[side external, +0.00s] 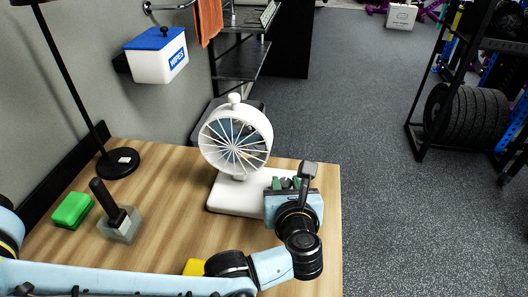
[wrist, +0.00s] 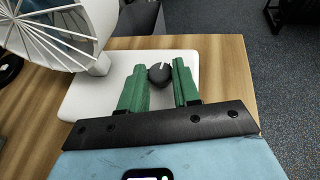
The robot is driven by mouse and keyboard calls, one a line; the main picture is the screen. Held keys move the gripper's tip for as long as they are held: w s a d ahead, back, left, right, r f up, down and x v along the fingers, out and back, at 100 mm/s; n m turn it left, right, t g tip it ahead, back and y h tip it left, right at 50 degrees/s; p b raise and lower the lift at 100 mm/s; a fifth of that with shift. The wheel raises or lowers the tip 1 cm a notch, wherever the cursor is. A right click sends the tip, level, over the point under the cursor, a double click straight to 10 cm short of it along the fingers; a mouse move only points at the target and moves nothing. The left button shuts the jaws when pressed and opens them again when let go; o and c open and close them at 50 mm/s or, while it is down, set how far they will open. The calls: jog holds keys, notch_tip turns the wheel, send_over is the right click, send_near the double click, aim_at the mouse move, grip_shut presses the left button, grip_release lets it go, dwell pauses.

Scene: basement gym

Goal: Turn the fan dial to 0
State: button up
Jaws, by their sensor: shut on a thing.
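The white fan (side external: 236,140) stands on its white base (side external: 232,196) at the table's right side. The wrist view shows part of its cage (wrist: 50,30) at upper left and the base (wrist: 90,92) below. My gripper (wrist: 159,67) is low over the base, its green fingers on either side of the dark round dial (wrist: 158,75), shut on it. The dial shows a small notch at its far edge. No numbers can be read on it. In the side view my gripper (side external: 287,184) hides the dial.
A green sponge (side external: 72,210), a black-handled block (side external: 120,224) and a black lamp (side external: 118,162) stand at the left of the wooden table (side external: 165,190). A white bin with a blue lid (side external: 157,58) hangs on the wall. Floor lies beyond the table's right edge.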

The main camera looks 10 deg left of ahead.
jog(key=shift+d+n+g+y, duration=0.25)
jog(key=shift+n+g+y, duration=0.15)
jog(key=shift+n+y, duration=0.8)
jog(key=shift+y, duration=0.3)
jog(key=o, duration=1)
